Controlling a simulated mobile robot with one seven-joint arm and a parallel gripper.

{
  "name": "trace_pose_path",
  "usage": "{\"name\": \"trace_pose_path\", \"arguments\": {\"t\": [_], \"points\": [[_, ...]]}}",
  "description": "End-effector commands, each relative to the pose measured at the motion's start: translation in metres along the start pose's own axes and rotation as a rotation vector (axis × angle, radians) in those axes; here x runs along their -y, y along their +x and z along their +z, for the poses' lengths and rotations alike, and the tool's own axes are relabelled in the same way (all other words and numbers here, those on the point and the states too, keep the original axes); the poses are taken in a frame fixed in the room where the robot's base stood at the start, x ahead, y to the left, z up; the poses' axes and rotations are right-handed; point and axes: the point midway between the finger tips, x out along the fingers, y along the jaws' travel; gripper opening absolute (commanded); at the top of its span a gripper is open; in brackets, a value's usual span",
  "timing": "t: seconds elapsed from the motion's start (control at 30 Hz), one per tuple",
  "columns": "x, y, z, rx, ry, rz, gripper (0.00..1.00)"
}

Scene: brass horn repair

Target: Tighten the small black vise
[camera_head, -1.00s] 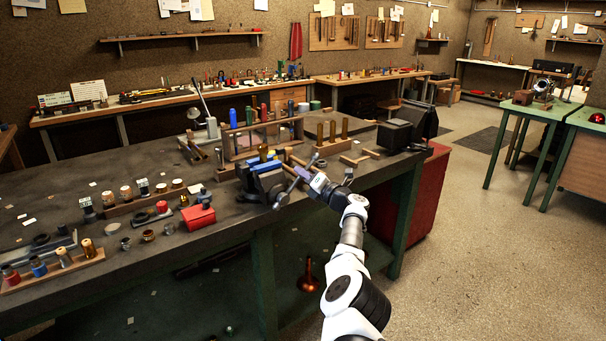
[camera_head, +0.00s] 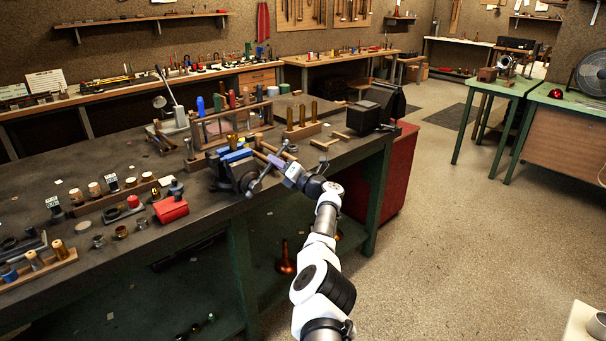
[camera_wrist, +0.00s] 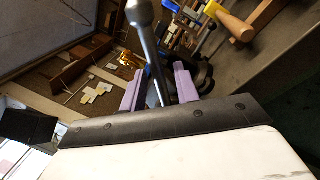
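The small black vise (camera_head: 228,172) with blue jaw faces stands at the front edge of the dark workbench (camera_head: 120,215). Its metal handle bar (camera_head: 255,186) sticks out on the side facing my arm and is tilted. My gripper (camera_head: 278,164) is at this handle, in front of and to the right of the vise. In the wrist view, the two purple fingers of my gripper (camera_wrist: 158,88) stand apart, with the grey handle bar (camera_wrist: 146,35) with its rounded end passing between them. A gap shows beside the bar, so the fingers do not look clamped on it.
A larger black vise (camera_head: 368,116) stands at the bench's right end. A wooden rack (camera_head: 232,124) and brass cylinders (camera_head: 302,113) are behind the small vise. Open floor (camera_head: 450,230) is on the right.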

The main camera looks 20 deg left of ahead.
Motion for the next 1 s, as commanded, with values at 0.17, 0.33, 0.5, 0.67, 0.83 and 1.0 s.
{"name": "trace_pose_path", "arguments": {"t": [0.17, 0.33, 0.5, 0.67, 0.83, 1.0], "points": [[-0.006, -0.015, 0.003, -0.003, -0.001, -0.004, 0.31], [-0.002, -0.035, 0.000, -0.002, -0.003, -0.004, 0.31], [0.001, -0.059, -0.001, -0.002, -0.004, -0.004, 0.31], [0.001, -0.086, -0.002, -0.002, -0.003, -0.005, 0.31], [0.002, -0.110, -0.002, -0.002, -0.003, -0.005, 0.31], [0.000, -0.125, -0.001, -0.003, -0.002, -0.004, 0.31]]}}
